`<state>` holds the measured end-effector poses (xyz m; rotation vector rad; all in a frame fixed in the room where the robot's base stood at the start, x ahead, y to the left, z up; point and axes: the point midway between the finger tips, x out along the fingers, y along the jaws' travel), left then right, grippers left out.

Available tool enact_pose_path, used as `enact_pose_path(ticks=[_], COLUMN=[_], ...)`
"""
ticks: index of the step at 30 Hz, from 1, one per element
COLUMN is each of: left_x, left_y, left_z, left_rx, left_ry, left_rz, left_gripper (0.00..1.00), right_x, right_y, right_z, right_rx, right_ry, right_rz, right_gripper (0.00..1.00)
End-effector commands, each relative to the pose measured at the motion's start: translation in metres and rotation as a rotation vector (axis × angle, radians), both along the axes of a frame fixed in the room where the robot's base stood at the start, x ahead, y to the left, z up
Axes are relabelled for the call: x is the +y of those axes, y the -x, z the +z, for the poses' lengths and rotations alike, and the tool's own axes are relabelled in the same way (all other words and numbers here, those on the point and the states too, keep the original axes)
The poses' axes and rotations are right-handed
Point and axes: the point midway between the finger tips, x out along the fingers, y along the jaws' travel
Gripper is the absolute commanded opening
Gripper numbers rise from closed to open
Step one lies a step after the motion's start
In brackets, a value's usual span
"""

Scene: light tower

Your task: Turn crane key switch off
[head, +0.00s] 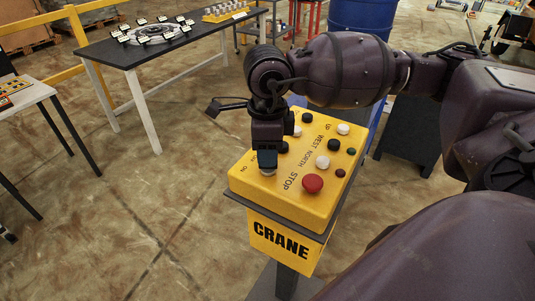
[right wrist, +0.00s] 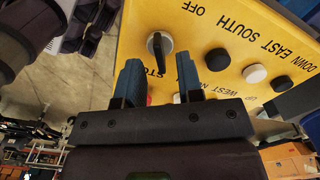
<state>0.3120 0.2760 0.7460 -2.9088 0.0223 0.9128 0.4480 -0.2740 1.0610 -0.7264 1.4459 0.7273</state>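The yellow crane control box (head: 313,200) stands on a post with "CRANE" on its front. Its key switch, a silver round base with a dark handle (right wrist: 159,46), shows in the right wrist view, near the words "OFF" and "STOP". In the head view only its pale base (head: 267,171) shows below my fingers, near the word "ON". My right gripper (head: 267,158) points down over the switch. In the right wrist view its two blue fingers (right wrist: 158,66) are apart, with the handle in line with the gap and space on both sides. My left gripper is out of view.
A red stop button (head: 312,183) and several black and white buttons (head: 334,145) sit on the same panel, close to my right gripper. A long dark table (head: 130,52) stands at the back left, and a blue barrel (head: 362,16) at the back. The floor left of the box is clear.

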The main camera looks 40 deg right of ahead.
Motion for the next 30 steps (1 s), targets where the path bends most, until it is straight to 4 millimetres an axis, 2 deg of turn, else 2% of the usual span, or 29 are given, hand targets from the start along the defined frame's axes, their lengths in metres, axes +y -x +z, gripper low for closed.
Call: enact_pose_path(ticks=[3,9,15,21,30], left_x=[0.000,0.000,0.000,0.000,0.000], left_y=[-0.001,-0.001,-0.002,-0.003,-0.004], left_z=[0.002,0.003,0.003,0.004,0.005], left_rx=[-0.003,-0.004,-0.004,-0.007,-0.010], left_ry=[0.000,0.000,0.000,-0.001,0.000], left_rz=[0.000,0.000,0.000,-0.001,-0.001], left_gripper=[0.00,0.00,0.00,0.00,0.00], right_x=[0.000,0.000,0.000,0.000,0.000], right_y=[-0.001,0.000,0.000,0.000,0.000], right_z=[0.024,0.060,0.083,0.090,0.090], right_rx=[-0.007,-0.005,-0.004,-0.002,-0.001], right_ry=[0.001,0.000,0.000,0.000,0.000], right_rz=[0.000,0.001,0.000,0.000,0.000], right_gripper=[0.34,0.34,0.34,0.34,0.34])
